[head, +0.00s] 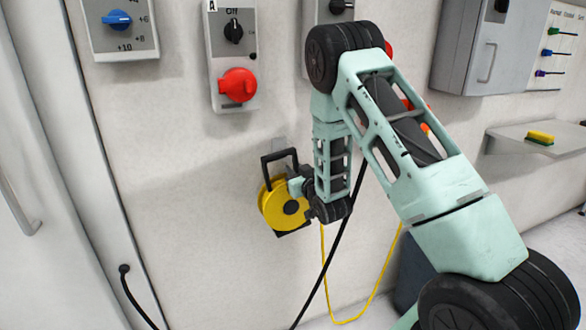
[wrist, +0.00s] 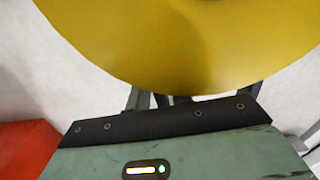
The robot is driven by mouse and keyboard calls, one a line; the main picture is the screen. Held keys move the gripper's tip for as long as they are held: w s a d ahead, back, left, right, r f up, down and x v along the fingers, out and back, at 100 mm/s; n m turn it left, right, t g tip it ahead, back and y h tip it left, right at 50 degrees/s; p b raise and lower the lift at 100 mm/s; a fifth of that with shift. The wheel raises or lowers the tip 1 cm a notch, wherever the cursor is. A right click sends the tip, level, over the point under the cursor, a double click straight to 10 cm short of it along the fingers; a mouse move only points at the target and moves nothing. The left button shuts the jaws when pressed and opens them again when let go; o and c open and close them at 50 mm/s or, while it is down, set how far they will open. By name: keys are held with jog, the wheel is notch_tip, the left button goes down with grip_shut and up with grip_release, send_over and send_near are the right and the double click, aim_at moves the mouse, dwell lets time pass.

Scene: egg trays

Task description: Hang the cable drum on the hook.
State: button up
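The cable drum (head: 278,218) is yellow with a black hub and a black handle at its top. In the head view it is upright, close in front of the wall. A grey metal plate (head: 279,146), probably part of the hook, shows behind the handle top; whether the handle sits on it I cannot tell. My gripper (head: 297,187) is at the drum's right side, just below the handle. In the wrist view the drum's yellow disc (wrist: 190,45) fills the top and hides my fingertips, so their grip cannot be seen.
A red socket (head: 238,86) on a grey switch box is on the wall above the drum. A yellow cable (head: 378,285) and a black cable (head: 326,262) hang at the right. A shelf with a sponge (head: 540,137) is far right. The wall left of the drum is clear.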

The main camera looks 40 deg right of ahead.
jog(key=shift+w, duration=0.15)
grip_shut()
jog(key=shift+r, duration=0.3)
dwell(1.6)
jog(key=shift+w+d+b, duration=0.45)
jog(key=shift+w+d, duration=0.7)
jog(key=shift+d, duration=0.2)
dwell(1.0)
